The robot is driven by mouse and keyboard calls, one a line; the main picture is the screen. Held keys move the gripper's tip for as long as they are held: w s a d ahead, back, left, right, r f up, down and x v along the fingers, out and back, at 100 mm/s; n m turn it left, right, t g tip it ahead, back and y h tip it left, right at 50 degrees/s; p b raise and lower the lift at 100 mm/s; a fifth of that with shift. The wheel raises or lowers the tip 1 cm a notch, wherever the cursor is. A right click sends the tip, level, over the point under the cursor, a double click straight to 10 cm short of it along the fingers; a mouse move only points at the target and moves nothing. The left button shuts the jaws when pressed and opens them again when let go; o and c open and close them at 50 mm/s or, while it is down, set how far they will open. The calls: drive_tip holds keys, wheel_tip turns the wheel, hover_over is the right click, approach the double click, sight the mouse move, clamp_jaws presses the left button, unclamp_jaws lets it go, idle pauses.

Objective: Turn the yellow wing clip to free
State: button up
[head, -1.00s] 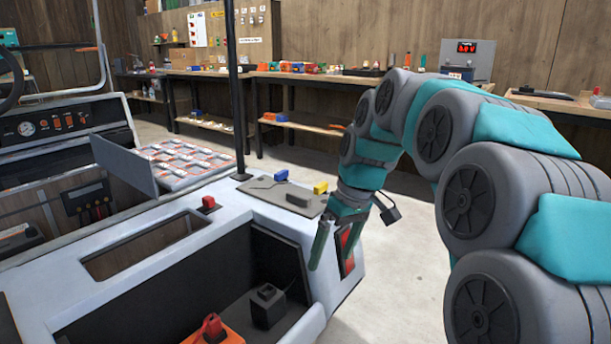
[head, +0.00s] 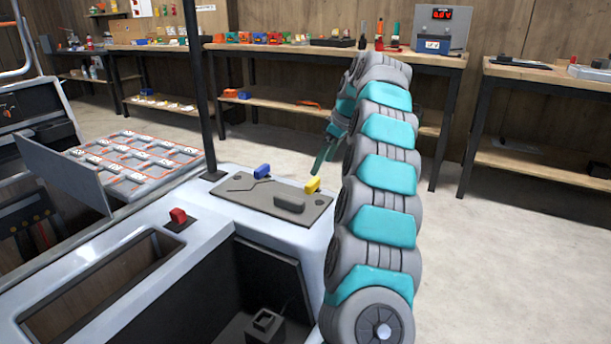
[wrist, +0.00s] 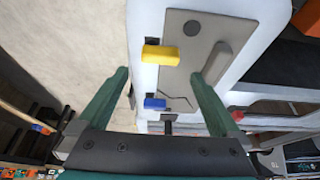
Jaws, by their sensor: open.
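The yellow wing clip (head: 312,185) sits at the right corner of a grey plate (head: 240,197) on the cart's white top. It also shows in the wrist view (wrist: 160,54), lying crosswise just beyond and between my fingertips. A blue wing clip (head: 262,171) sits on the same plate, farther left, and shows between my fingers in the wrist view (wrist: 154,103). My gripper (wrist: 160,75) is open, with its two green fingers apart and nothing between the tips. In the head view my gripper (head: 322,160) is above and just behind the yellow clip, partly hidden by my arm.
A dark raised handle (head: 289,203) is on the plate near the yellow clip. A black upright post (head: 200,90) stands at the plate's left. A red knob (head: 178,215) and open bays lie nearer. Open floor lies right of the cart; workbenches line the wall.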

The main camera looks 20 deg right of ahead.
sight(314, 181)
drive_tip(key=shift+x, duration=3.75)
drive_tip(key=shift+c, duration=0.4)
drive_tip(key=c, duration=1.1)
